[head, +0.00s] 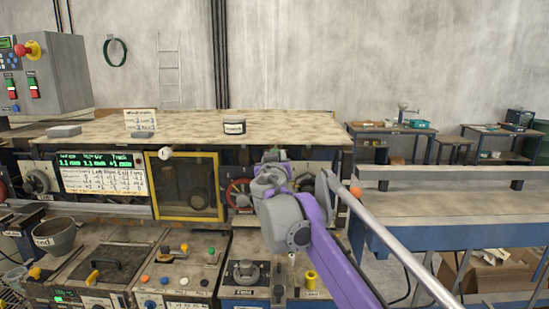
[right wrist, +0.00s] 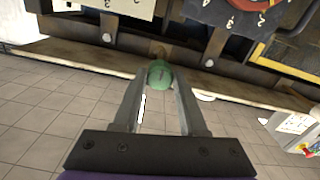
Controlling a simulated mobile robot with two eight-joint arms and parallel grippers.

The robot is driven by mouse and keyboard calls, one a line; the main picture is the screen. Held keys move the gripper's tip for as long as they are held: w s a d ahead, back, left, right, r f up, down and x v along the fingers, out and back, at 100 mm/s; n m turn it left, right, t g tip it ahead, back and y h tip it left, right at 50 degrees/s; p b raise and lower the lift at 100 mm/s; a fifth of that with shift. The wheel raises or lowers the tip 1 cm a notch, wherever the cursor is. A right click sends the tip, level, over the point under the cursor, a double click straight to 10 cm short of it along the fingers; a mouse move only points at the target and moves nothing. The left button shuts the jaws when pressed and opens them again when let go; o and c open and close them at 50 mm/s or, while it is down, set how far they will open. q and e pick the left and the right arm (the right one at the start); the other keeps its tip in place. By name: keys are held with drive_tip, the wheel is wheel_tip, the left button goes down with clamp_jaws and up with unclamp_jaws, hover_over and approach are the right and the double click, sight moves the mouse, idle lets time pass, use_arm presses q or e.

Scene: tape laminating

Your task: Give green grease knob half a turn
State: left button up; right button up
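The green grease knob (right wrist: 160,75) shows in the right wrist view as a small rounded green piece under the machine's front edge. My right gripper (right wrist: 160,82) has one finger on each side of it, at the fingertips. The knob fills the gap, and the gripper looks shut on it. In the head view, my purple right arm reaches in from the lower right, and its gripper (head: 268,172) is at the machine front. The knob is hidden there. My left gripper is not in view.
A yellow-framed window (head: 187,216) and a display panel (head: 103,173) are left of my gripper. A red handwheel (head: 238,194) is close beside it. A conveyor bench (head: 470,205) stands at right.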

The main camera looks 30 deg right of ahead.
drive_tip(key=o, duration=0.3)
drive_tip(key=shift+o, duration=0.2)
drive_tip(key=v, duration=1.1)
drive_tip(key=shift+d, duration=0.15)
